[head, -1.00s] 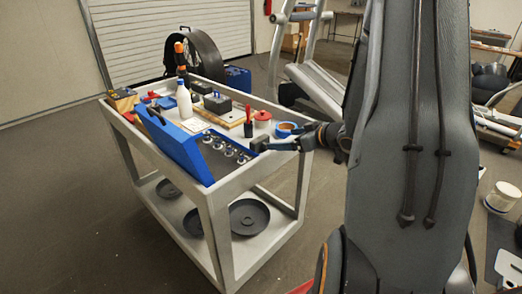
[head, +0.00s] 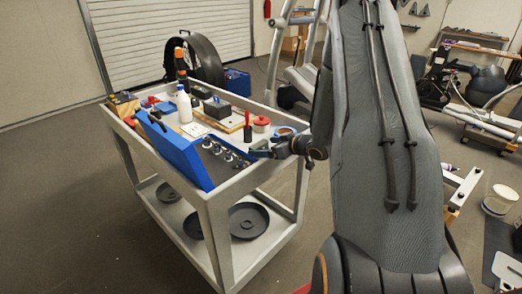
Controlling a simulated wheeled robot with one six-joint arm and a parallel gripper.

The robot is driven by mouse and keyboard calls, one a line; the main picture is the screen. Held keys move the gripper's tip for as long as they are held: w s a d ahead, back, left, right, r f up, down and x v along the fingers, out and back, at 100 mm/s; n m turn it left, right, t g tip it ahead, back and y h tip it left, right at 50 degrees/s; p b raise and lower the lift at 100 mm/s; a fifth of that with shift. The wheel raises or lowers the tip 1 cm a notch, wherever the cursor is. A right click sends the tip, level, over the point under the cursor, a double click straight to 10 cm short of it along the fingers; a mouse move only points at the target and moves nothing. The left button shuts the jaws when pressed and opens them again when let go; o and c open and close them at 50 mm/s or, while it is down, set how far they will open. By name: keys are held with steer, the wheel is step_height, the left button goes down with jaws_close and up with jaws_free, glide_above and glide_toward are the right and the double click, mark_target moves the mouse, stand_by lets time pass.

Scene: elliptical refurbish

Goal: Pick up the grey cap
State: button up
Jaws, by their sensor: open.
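I cannot single out a grey cap with certainty. Several small silver-grey round pieces (head: 217,149) sit in the dark tray of an open blue case (head: 174,150) on the cart top; they are too small to tell apart. My gripper (head: 257,152) is at the cart's right front edge, just right of these pieces, open, with nothing seen between its fingers. Its fingers are small and partly merge with the dark tray behind them. My arm hides what lies to the right of the cart.
Floor left of the cart is clear.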

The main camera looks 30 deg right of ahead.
steer(key=shift+w+a+f, duration=0.15)
steer(key=shift+w+f, duration=0.15)
steer(key=shift+w, duration=0.2)
steer(key=c, duration=1.1)
steer(key=shift+r, duration=0.1)
